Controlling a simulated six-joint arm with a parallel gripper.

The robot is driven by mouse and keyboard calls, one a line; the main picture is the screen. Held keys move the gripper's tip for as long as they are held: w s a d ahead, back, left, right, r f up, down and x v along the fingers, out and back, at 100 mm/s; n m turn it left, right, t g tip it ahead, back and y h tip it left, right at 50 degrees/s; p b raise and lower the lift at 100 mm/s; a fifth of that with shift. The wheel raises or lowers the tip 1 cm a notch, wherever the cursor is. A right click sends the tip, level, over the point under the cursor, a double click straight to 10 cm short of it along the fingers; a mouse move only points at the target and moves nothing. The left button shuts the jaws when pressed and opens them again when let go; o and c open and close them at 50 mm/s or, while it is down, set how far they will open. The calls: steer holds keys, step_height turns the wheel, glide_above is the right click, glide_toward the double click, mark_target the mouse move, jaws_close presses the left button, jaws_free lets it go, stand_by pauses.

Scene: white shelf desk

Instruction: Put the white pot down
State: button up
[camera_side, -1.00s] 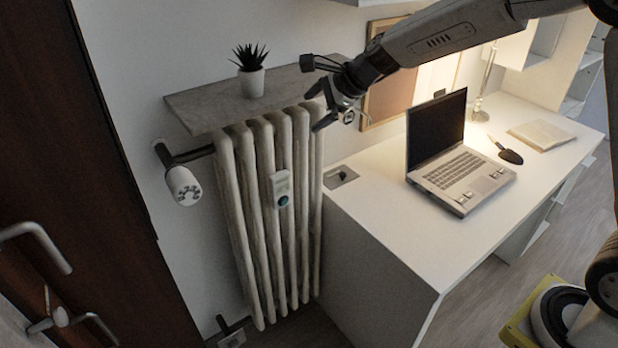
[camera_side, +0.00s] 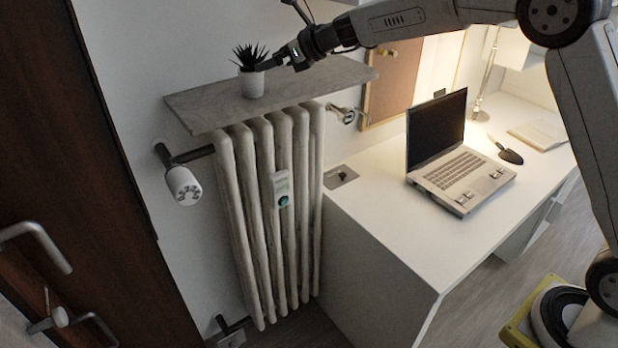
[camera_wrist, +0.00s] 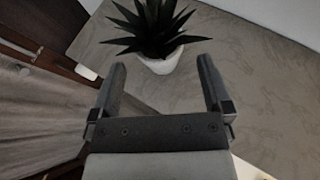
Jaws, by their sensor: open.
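The white pot (camera_side: 252,84) holds a dark spiky plant (camera_side: 250,57) and stands upright on the grey shelf board (camera_side: 200,107) above the radiator. My gripper (camera_side: 268,66) is at the pot's right side, with its fingers pointing at it. In the wrist view my gripper (camera_wrist: 160,78) is open, and the white pot (camera_wrist: 161,62) appears between and just beyond the two fingertips. The plant's leaves cover the pot's top there. I cannot tell whether a finger touches the pot.
The ribbed radiator (camera_side: 270,200) is below the board. The white desk (camera_side: 385,215) at right carries an open laptop (camera_side: 455,165), a trowel (camera_side: 508,153) and an open book (camera_side: 540,134). The board to the right of the pot is bare.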

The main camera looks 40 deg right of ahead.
mark_target(251, 68)
steer(key=shift+w+a+f, duration=0.2)
steer(key=shift+w+a, duration=0.05)
steer(key=shift+w, duration=0.15)
steer(key=shift+x, duration=2.6)
steer(key=shift+s+a, duration=0.1)
steer(key=shift+a, duration=0.05)
steer(key=c, duration=1.3)
steer(key=shift+r, duration=0.1)
